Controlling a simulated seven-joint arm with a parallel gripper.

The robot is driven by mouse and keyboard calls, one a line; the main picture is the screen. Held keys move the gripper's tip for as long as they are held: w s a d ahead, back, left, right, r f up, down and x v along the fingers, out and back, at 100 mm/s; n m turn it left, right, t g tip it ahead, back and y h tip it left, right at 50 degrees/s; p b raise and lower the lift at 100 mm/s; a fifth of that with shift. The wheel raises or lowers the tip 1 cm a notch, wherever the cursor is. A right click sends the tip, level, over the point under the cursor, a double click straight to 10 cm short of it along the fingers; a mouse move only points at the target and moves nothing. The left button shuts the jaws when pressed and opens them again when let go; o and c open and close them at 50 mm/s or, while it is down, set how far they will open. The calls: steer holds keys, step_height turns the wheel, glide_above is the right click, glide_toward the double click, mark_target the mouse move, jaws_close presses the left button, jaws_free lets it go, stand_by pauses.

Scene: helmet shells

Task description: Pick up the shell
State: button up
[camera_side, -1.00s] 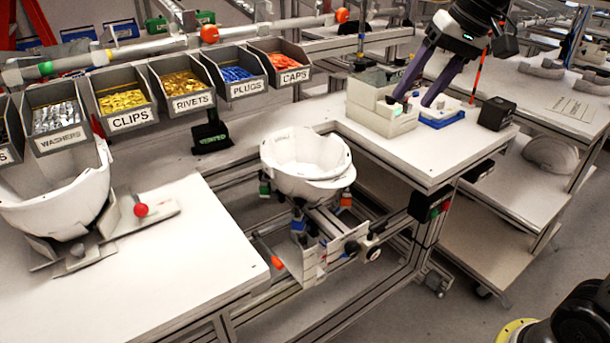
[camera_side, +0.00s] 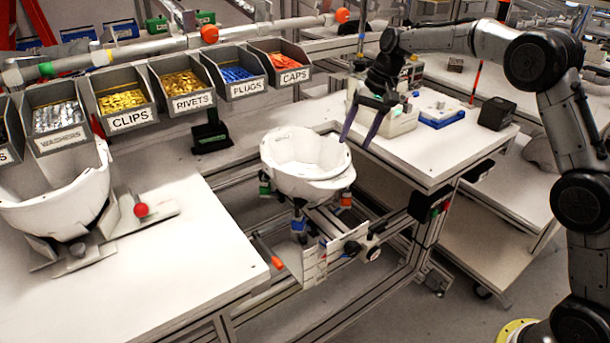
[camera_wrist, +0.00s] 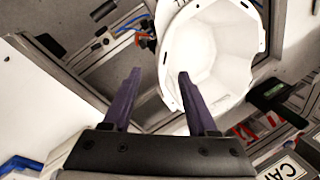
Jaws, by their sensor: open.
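A white helmet shell (camera_side: 305,165) sits open side up on a fixture in the gap between the two white tables. In the wrist view the shell (camera_wrist: 225,40) lies beyond my fingertips, and its hollow inside and rim show. My gripper (camera_side: 357,142) is open and empty, with purple fingers pointing down, just right of the shell's rim and above it in the side view. In the wrist view my gripper (camera_wrist: 158,75) has its fingers well apart, the right one overlapping the shell's rim in the picture. Contact cannot be told. A second white shell (camera_side: 60,200) sits in a holder on the left table.
Labelled bins (camera_side: 185,90) of small parts hang behind the tables. A grey-white machine (camera_side: 390,118), a blue tray (camera_side: 440,116) and a black box (camera_side: 497,113) stand on the right table. A red knob (camera_side: 141,210) stands beside the left shell. The left table's front is clear.

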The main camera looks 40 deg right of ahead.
mark_target(348, 151)
steer(key=x, duration=0.8)
steer(key=shift+a, duration=0.15)
steer(key=shift+c, duration=0.3)
jaws_close()
steer(key=shift+r, duration=0.15)
stand_by(0.9)
